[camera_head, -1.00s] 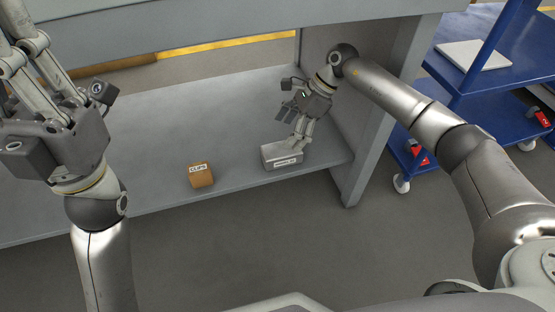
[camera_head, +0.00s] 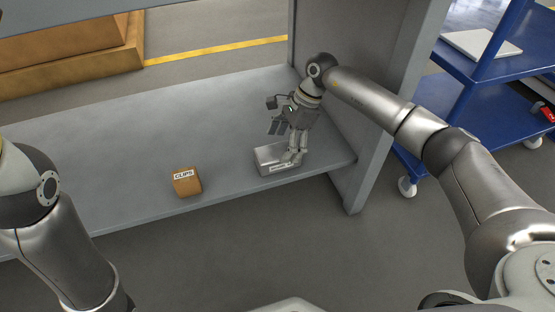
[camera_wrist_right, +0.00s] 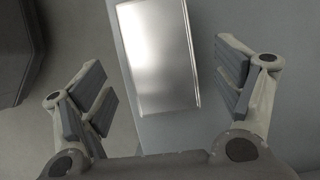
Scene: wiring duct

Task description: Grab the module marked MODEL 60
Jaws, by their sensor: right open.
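A silver box-shaped module (camera_head: 270,157) lies on the grey shelf near its front right end. It has a white label on its front face, too small to read. My right gripper (camera_head: 292,155) is over its right part, fingers pointing down. In the right wrist view the module (camera_wrist_right: 157,55) shows as a bright metal block ahead of and between the fingers. The right gripper (camera_wrist_right: 160,100) is open there, with gaps on both sides of the module. My left arm is at the left edge of the head view, but its gripper is out of the picture.
A small orange-brown box marked CLIPS (camera_head: 187,182) stands on the shelf (camera_head: 120,150) left of the module. The shelf's upright side panel (camera_head: 375,110) is close on the right. A blue cart (camera_head: 440,115) stands beyond it. The middle of the shelf is clear.

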